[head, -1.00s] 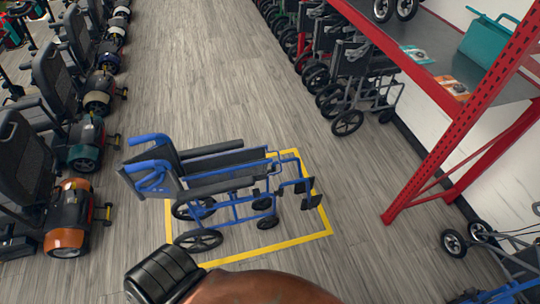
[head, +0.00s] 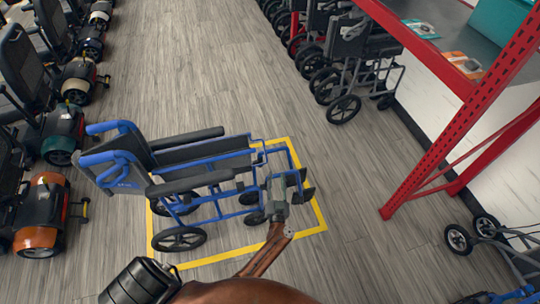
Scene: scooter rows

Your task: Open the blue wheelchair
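The blue wheelchair (head: 205,165) stands upright on the floor inside a yellow taped outline, its push handles to the left and its footrests to the right. It has blue tubing, a dark seat and back, and black armrests that lie fairly close together. My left gripper (head: 280,190) is in front of the chair's near front corner, by the front frame and footrests, and hides part of them. I cannot tell whether it touches the chair or how its fingers stand. My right gripper is not in view.
Mobility scooters (head: 42,215) line the left side. Folded dark wheelchairs (head: 345,60) stand at the top right. A red shelf frame (head: 435,150) rises at the right, with a rollator (head: 490,235) below it.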

